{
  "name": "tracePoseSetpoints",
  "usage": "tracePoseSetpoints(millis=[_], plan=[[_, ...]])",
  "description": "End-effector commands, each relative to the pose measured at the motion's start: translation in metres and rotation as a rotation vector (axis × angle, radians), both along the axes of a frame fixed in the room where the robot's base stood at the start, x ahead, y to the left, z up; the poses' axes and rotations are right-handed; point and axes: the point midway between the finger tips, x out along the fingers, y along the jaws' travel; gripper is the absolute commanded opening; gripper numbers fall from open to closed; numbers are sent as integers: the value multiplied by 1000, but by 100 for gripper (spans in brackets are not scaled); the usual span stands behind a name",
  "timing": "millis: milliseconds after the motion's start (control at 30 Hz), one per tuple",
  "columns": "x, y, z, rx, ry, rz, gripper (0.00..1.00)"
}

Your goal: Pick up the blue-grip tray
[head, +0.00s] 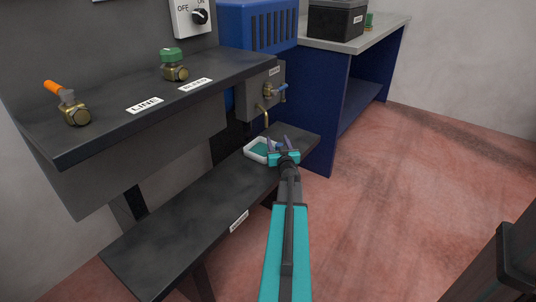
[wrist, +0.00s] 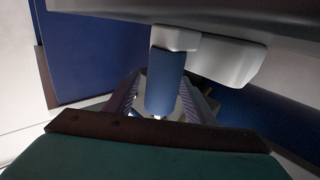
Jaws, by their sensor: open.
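My gripper's two fingers (wrist: 160,100) are open, one on each side of the blue grip. I cannot tell whether either finger touches it.
The upper dark shelf (head: 150,90) holds an orange-handled valve (head: 74,112) and a green-capped valve (head: 174,68). A blue bench (head: 320,110) stands behind. The red floor at right is largely clear.

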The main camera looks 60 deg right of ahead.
Motion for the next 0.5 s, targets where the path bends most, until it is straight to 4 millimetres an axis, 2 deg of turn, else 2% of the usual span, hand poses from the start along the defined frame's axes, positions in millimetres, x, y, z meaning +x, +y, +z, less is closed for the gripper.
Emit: tracePoseSetpoints(millis=[433, 500], plan=[[-1, 0, 0, -1, 1, -1, 49], [-1, 0, 0, -1, 1, -1, 39]])
